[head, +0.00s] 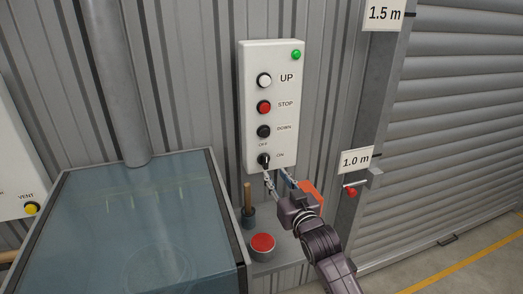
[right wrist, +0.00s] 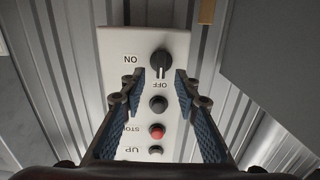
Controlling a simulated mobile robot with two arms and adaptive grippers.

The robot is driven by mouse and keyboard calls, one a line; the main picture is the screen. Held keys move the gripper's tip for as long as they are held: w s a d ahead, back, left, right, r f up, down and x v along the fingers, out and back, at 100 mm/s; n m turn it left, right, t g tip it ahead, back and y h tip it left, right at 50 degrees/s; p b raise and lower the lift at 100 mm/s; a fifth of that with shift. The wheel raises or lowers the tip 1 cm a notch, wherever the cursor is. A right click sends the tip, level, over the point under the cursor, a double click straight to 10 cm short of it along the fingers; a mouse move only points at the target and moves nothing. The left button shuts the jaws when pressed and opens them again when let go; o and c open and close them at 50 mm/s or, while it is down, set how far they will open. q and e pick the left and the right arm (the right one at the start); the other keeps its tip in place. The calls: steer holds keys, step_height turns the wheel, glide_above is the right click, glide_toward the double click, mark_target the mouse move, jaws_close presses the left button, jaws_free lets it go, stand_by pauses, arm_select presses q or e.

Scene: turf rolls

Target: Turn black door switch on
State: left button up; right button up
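The black door switch (head: 263,160) is a rotary knob at the bottom of a white control box (head: 253,96) on the corrugated wall. OFF is printed above it and ON to its right. In the right wrist view, which is upside down, the knob (right wrist: 161,61) has its light mark toward OFF. My right gripper (head: 277,175) is open, with its fingertips just below the switch in the head view. In the right wrist view its blue-padded fingers (right wrist: 160,82) stand apart on either side of the knob's line; contact cannot be told. My left gripper is not in view.
The box also has a white UP button (head: 264,80), a red STOP button (head: 264,107), a black DOWN button (head: 263,131) and a green lamp (head: 296,55). A glass-topped case (head: 140,220), a red button (head: 262,243) and a roller door (head: 455,130) are nearby.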

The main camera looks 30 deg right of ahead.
mark_target(267, 159)
steer(key=w, duration=0.2)
steer(key=w+d+r+p, duration=0.1)
steer(key=w, duration=0.3)
steer(key=shift+d+r+p, duration=0.15)
steer(key=shift+r+p, duration=0.15)
steer(key=shift+r, duration=0.1)
steer(key=shift+w, duration=0.4)
steer(key=shift+d, duration=0.1)
steer(key=c, duration=0.5)
steer(key=shift+c, duration=1.1)
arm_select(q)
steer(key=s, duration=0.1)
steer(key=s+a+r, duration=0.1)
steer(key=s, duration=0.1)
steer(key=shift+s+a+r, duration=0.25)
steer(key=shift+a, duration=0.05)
arm_select(e)
jaws_close()
